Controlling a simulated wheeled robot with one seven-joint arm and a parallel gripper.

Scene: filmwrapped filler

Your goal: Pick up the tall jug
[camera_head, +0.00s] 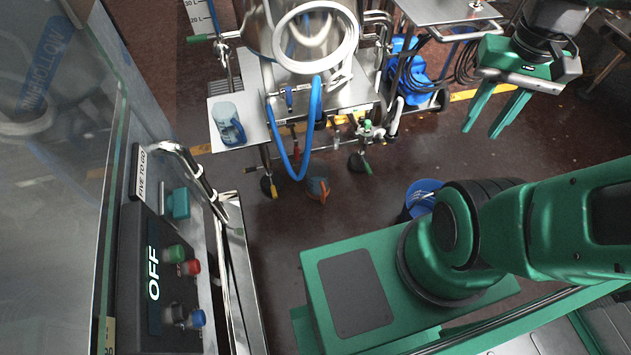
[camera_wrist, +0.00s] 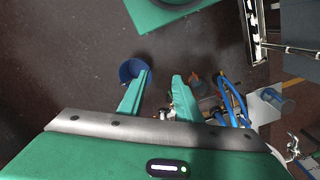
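A tall jug (camera_head: 228,123), pale grey-blue and see-through with a darker blue handle side, stands upright on a small white shelf (camera_head: 250,112) left of the steel vessel. In the wrist view the jug (camera_wrist: 276,100) is at the far right, at the shelf's edge. My gripper (camera_head: 482,132) is at the upper right of the head view, far to the right of the jug. Its two green fingers are apart with nothing between them. The wrist view also shows the fingers (camera_wrist: 158,80) spread, pointing over the floor.
A steel vessel (camera_head: 262,35) with a blue hose (camera_head: 314,115) and valves stands beside the shelf. A blue bucket (camera_head: 424,188) and a small orange-and-grey item (camera_head: 317,188) are on the floor. A control panel reading OFF (camera_head: 153,273) is at left. Open brown floor lies between.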

